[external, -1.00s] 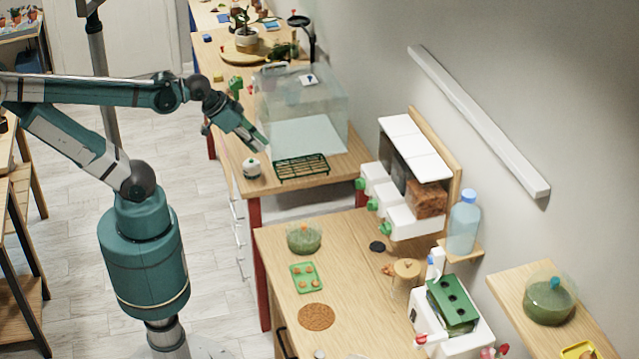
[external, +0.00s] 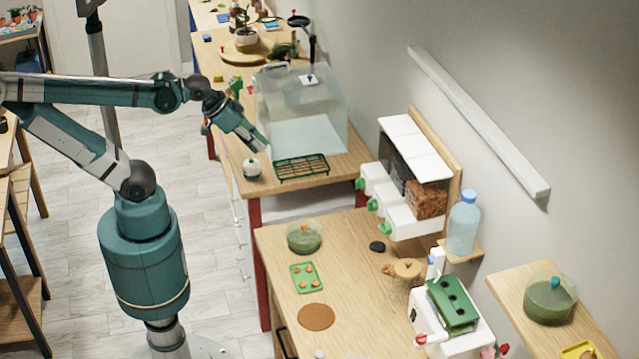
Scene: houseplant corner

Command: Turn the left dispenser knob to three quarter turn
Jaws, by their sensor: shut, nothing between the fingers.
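The dispenser (external: 404,213) is mounted on the wall at right, with white lids and several bins; one bin holds brown material. Green knobs stick out from its white front. The left knob (external: 360,184) is the farthest one, and the middle knob (external: 373,205) and right knob (external: 383,228) follow toward the camera. How far the left knob is turned is too small to tell. My gripper (external: 265,147) is shut and empty. It points down and right at the near left side of the clear tank, apart from the dispenser and well to the left of its knobs.
A clear tank (external: 330,95), a green rack (external: 301,167) and a small white pot (external: 252,168) stand on the far table. Below the dispenser are a green-filled bowl (external: 304,236), a green tray (external: 306,277) and a black disc (external: 377,246). A bottle (external: 463,222) stands on a shelf right of it.

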